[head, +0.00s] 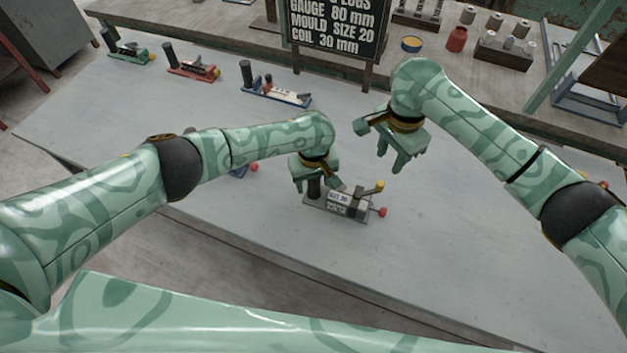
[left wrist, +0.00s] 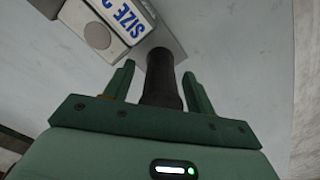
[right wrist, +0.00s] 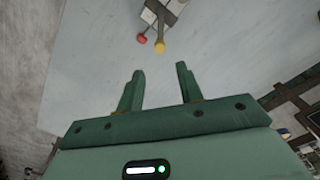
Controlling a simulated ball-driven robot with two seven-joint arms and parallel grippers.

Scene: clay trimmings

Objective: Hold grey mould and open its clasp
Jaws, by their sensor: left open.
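The grey mould (head: 355,205), labelled SIZE 20, sits on the table below my grippers. It has a black upright handle (head: 314,188) at its left end, and a yellow-knobbed lever (head: 380,186) and a red knob (head: 382,212) at its right end. My left gripper (head: 313,181) is over the handle. In the left wrist view the open fingers stand on either side of the handle (left wrist: 161,85), with gaps visible. My right gripper (head: 402,165) is open and empty, above and right of the mould. The yellow knob (right wrist: 159,47) shows beyond its fingertips in the right wrist view.
Green (head: 128,54), red (head: 192,72) and blue (head: 275,94) moulds stand along the table's back left. Another blue item (head: 238,172) is partly hidden behind my left arm. A dark sign (head: 335,30) stands at the back.

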